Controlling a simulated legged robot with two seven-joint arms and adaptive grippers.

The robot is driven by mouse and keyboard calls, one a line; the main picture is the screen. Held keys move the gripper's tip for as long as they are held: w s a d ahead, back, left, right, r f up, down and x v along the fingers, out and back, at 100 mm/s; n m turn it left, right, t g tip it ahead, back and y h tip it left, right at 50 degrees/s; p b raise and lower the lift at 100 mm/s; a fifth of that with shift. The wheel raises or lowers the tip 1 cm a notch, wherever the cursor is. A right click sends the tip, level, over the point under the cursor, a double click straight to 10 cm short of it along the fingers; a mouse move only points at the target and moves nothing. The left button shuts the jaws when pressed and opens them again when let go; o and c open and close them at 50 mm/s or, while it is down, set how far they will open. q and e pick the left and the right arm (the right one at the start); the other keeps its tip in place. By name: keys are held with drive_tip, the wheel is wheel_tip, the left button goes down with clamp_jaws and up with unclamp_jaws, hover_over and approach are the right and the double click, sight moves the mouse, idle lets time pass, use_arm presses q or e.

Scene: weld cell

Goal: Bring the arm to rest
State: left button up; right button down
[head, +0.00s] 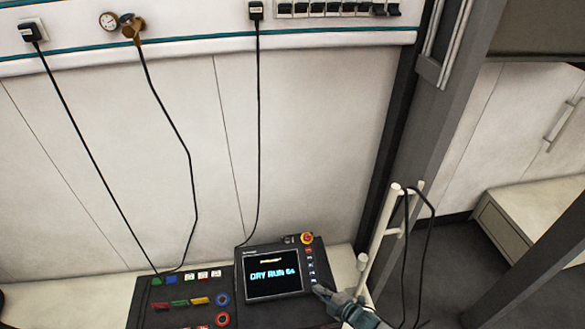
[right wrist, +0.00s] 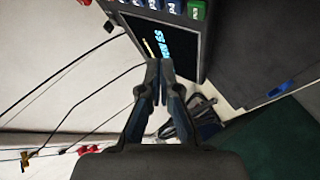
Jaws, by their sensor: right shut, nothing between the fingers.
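My right gripper (head: 322,292) is at the lower right corner of a black control pendant (head: 240,268) in the head view. In the right wrist view its fingers (right wrist: 159,66) are closed together and empty, with the tips in front of the pendant's screen edge. I cannot tell whether the fingertips touch the pendant. The pendant's screen (head: 273,284) reads "DRY RUN" followed by small characters. A red button on a yellow base (head: 307,239) sits at its top right corner. My left gripper is not in view.
A dark panel with coloured buttons (head: 180,303) lies left of the pendant. Black cables (head: 190,160) hang from the wall strip (head: 200,45). A white post frame (head: 384,228) with a looped black cable stands close to the right of my gripper, before a grey pillar (head: 440,130).

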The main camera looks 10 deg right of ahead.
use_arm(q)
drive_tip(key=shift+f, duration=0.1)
